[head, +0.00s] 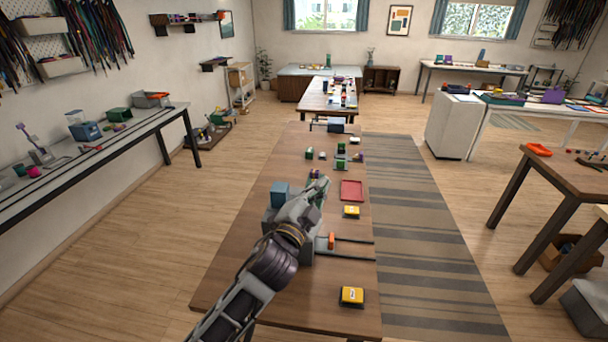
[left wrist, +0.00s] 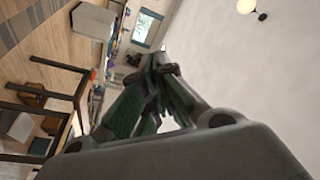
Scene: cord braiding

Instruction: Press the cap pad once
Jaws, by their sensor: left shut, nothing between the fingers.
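Two yellow-topped pads on dark bases sit on the long wooden table (head: 225,292). One is the near pad (head: 352,296) at the front right, and the other is the far pad (head: 351,212) near the right edge. Their labels are too small to read, so I cannot tell which is the cap pad. My left gripper (head: 319,186) is above the table's middle, left of the far pad and apart from both. It is shut and empty; its fingers meet in the left wrist view (left wrist: 163,82). My right gripper is in neither view.
A red tray (head: 352,191) lies just beyond the far pad. A grey machine with a blue block (head: 281,195) stands partly behind my left arm. An orange lever (head: 332,240) and dark rods are between the pads. Small green items stand farther back.

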